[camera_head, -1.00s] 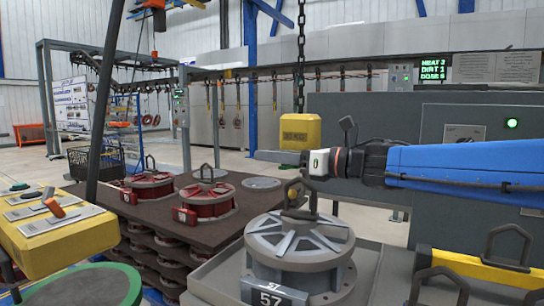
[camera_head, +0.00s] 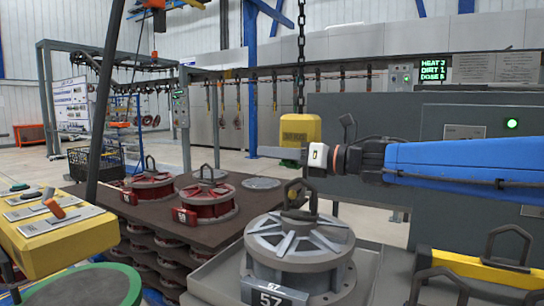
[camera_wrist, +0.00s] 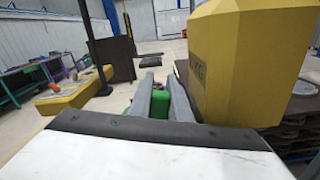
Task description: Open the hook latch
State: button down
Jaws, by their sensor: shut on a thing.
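A yellow hoist block (camera_head: 300,128) hangs on a dark chain at the middle of the head view. A green part (camera_head: 290,163) shows just below it; I cannot make out a hook or latch shape. My gripper (camera_head: 268,152) reaches in from the right under the block, its grey fingers pointing left. In the wrist view the fingers (camera_wrist: 160,92) have a green piece (camera_wrist: 159,104) between them, and the yellow block (camera_wrist: 245,65) stands close on the right. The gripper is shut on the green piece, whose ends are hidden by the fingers.
A grey round casting (camera_head: 300,245) with a lifting shackle and a tag reading 57 stands below my gripper. Red castings (camera_head: 207,200) sit on a brown stacked platform to the left. A grey cabinet (camera_head: 375,120) stands behind my arm. A yellow console (camera_head: 50,230) is at the left.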

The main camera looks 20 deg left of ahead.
jog(key=shift+w+r+m, duration=0.15)
jog(key=shift+w+m, duration=0.05)
jog(key=shift+m, duration=0.3)
jog(key=c, duration=1.6)
grip_release()
jog(key=shift+c, duration=0.2)
jog(key=shift+d, duration=0.1)
jog(key=s+d, duration=0.1)
jog(key=d, duration=1.6)
jog(key=shift+s+d, duration=0.15)
jog(key=shift+s, duration=0.05)
